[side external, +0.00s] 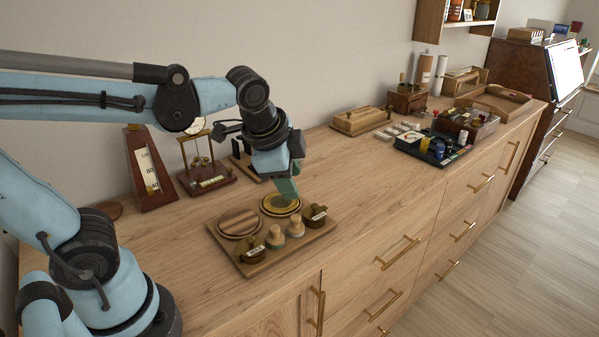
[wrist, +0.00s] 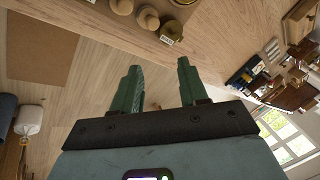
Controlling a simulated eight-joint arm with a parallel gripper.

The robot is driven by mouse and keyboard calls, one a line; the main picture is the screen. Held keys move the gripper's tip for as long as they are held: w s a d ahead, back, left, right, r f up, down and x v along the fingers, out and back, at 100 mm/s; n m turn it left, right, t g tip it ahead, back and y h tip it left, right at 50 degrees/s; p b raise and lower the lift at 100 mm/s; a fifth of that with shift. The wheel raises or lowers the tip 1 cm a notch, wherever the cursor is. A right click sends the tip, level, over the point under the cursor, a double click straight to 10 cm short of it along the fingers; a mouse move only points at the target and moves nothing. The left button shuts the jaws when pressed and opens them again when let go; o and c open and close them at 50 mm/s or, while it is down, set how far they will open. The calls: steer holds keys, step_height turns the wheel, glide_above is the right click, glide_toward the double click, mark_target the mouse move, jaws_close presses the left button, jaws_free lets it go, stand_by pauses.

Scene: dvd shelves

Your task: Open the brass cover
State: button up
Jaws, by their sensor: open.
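The brass cover (side external: 281,204) is a round, gold-coloured disc. It lies flat at the back of a wooden board (side external: 283,256) in the side external view. My gripper (side external: 289,193) points down just above and beside the cover, its greenish fingers partly overlapping it in the picture; I cannot tell whether they touch. In the wrist view my gripper (wrist: 158,82) is open, with nothing between its fingers. The cover is not clearly visible in the wrist view.
A round wooden lid (side external: 240,222), two pegs and two labelled brass pots (side external: 253,250) share the board. A brass-framed instrument (side external: 205,170) and an upright wooden gauge (side external: 150,170) stand behind. The dresser top right of the board is clear up to a dark tray (side external: 430,150).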

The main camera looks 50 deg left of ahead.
mark_target(315, 205)
steer(key=w+d+m+g+y, duration=0.25)
steer(key=w+m, duration=0.45)
steer(key=m, duration=0.7)
steer(key=shift+g, duration=0.35)
steer(key=x, duration=0.7)
steer(key=a+x, duration=0.1)
steer(key=x, duration=0.3)
steer(key=shift+f, duration=0.15)
steer(key=shift+y, duration=0.25)
jaws_close()
